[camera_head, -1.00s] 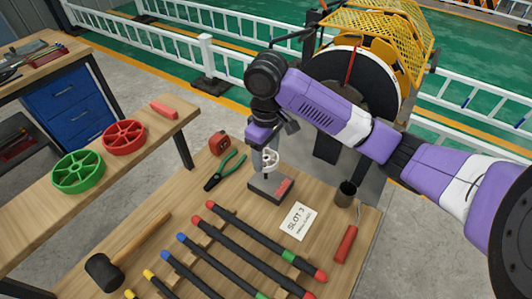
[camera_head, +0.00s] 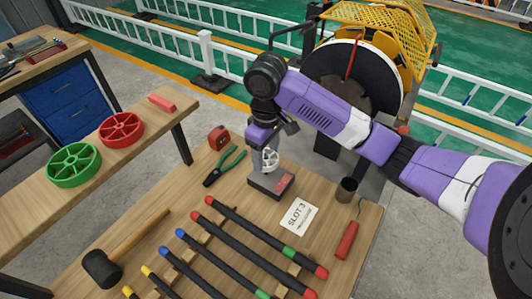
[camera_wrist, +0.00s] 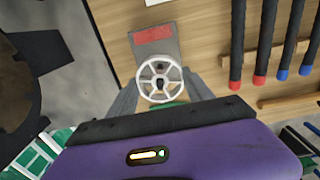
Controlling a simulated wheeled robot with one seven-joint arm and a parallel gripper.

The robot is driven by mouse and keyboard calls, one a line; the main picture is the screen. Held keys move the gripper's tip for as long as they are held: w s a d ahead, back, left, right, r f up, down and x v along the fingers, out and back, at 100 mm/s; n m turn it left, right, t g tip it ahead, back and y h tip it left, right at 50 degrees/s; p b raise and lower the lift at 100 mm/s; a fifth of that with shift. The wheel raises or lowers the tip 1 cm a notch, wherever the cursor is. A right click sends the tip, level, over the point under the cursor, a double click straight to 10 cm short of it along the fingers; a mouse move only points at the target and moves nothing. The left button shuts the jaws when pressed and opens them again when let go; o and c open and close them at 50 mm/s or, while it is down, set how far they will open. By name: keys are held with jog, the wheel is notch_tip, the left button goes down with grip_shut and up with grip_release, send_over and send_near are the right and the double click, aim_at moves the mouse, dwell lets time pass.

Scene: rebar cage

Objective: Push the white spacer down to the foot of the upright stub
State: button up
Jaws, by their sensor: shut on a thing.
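The white spacer (camera_head: 270,160) is a small spoked wheel, low over the grey block (camera_head: 256,184) on the workbench. It also shows in the wrist view (camera_wrist: 141,80), between my grey fingers. My gripper (camera_wrist: 160,86) is shut on it. In the head view my gripper (camera_head: 265,158) points down from the purple arm. The block with its red label (camera_wrist: 153,35) lies just beyond the spacer in the wrist view. A dark spot sits at the spacer's hub. The upright stub is mostly hidden, so I cannot tell how far down it the spacer sits.
Green-handled pliers (camera_head: 226,166) and a red tape measure (camera_head: 218,138) lie left of the block. A SLOT 3 card (camera_head: 299,216), a dark cup (camera_head: 346,190) and a red-handled tool (camera_head: 347,240) are to the right. Capped bars (camera_head: 245,233) lie in front.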

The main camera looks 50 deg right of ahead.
aim_at(266, 174)
jog(key=shift+f+b, duration=1.7)
jog(key=shift+f, duration=0.95)
jog(key=o, duration=1.6)
jog(key=shift+o, duration=0.2)
jog(key=shift+r+p, duration=0.75)
jog(key=shift+r, duration=3.2)
